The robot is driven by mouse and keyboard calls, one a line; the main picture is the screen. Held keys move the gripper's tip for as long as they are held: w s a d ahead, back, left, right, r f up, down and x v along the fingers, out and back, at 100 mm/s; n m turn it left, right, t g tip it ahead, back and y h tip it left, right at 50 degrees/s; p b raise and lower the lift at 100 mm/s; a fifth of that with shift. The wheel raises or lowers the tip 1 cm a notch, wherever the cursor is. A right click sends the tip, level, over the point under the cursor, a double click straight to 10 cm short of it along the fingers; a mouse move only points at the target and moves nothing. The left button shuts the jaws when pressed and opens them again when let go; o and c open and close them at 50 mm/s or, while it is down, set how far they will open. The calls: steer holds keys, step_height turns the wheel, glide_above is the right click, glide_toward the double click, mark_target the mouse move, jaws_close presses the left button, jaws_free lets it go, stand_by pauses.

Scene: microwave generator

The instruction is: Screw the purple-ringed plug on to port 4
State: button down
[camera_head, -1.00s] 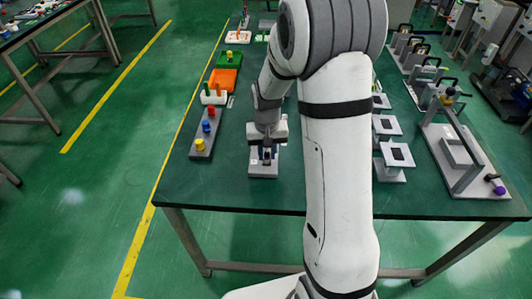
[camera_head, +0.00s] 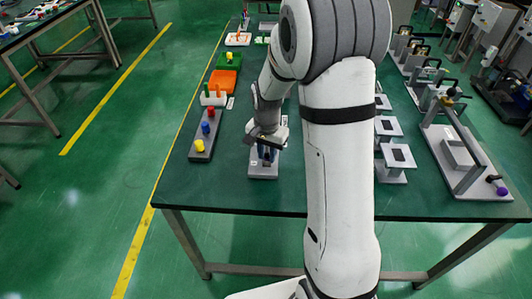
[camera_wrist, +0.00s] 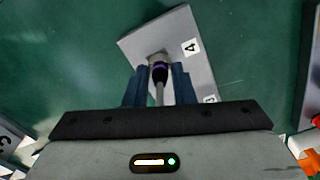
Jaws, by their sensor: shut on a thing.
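A grey cable-like stem runs back from the plug toward the gripper body. The plug's front is at the pale port piece on the grey port plate (camera_wrist: 205,70), beside the label 4 (camera_wrist: 190,47). I cannot tell how far it is seated. In the head view, my gripper (camera_head: 266,152) is low over the grey plate (camera_head: 263,172) near the table's front edge; the plug is not clear there.
Left of the plate is a grey strip (camera_head: 206,140) with yellow, blue and red knobs. Orange (camera_head: 223,81) and green trays lie behind it. Grey stands (camera_head: 396,158) and a larger fixture (camera_head: 465,160) are on the right. Green table top (camera_head: 225,190) is clear in front.

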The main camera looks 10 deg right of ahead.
steer(key=shift+w+r, duration=0.15)
steer(key=c, duration=1.2)
jaws_free()
step_height(320, 180, up, 7)
steer(key=shift+r, duration=0.3)
steer(key=shift+s+r, duration=0.25)
steer(key=shift+s, duration=0.05)
steer(key=s+r+n+t+p, duration=0.1)
steer(key=s+r+n, duration=0.3)
steer(key=s, duration=0.6)
steer(key=s+r+n+t+p, duration=0.1)
steer(key=s+r+n, duration=0.2)
steer(key=s, duration=0.7)
step_height(320, 180, up, 2)
steer(key=shift+s+r+n+t, duration=0.1)
steer(key=shift+s+n+t, duration=0.2)
steer(key=shift+s+n, duration=0.1)
